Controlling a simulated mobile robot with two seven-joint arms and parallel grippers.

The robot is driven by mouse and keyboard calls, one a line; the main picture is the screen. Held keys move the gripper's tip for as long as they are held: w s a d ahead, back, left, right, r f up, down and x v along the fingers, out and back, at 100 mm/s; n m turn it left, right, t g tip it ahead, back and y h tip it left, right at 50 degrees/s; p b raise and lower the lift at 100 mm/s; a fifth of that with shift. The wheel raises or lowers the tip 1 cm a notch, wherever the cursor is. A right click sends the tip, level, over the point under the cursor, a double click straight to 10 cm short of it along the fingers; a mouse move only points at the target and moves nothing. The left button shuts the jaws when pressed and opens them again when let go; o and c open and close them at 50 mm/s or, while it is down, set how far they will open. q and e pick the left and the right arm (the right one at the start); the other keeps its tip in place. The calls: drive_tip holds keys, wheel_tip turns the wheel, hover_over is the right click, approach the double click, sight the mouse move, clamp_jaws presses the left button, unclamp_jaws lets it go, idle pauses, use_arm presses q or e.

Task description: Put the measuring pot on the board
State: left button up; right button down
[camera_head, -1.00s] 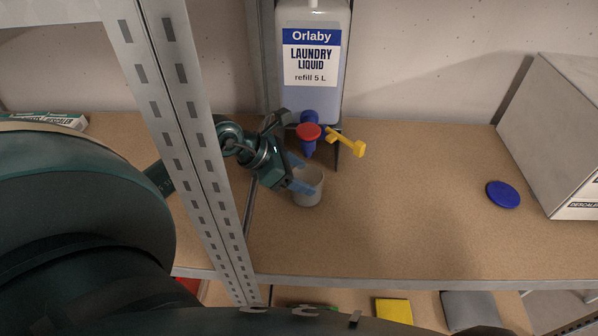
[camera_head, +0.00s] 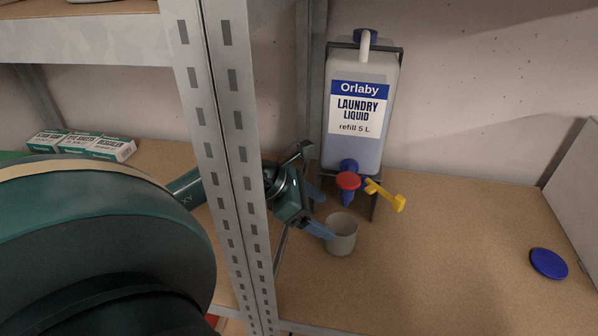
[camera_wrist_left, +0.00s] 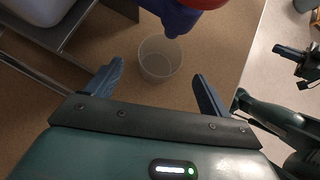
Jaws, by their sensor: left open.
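The measuring pot seems to be the small, clear, empty-looking cup (camera_head: 341,237), upright on the brown shelf surface (camera_head: 430,270) below the bottle's tap. It also shows in the left wrist view (camera_wrist_left: 160,60). My left gripper (camera_head: 326,214) is open at the cup's left side, reaching past the metal post. In the left wrist view its fingers (camera_wrist_left: 157,86) are spread, with the cup just beyond the tips and between their lines. I cannot tell whether a finger touches it. A dark gripper, probably my right (camera_wrist_left: 300,58), shows at the right edge. I cannot make out a separate board.
A laundry liquid bottle (camera_head: 360,115) stands behind the cup, with a red-and-blue tap (camera_head: 348,183) and yellow lever (camera_head: 388,196) overhanging. A perforated metal post (camera_head: 232,160) crosses my left arm. A blue disc (camera_head: 548,263) lies right; the shelf between is clear.

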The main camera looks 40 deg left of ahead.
use_arm(q)
drive_tip(key=v, duration=0.7)
idle(0.5)
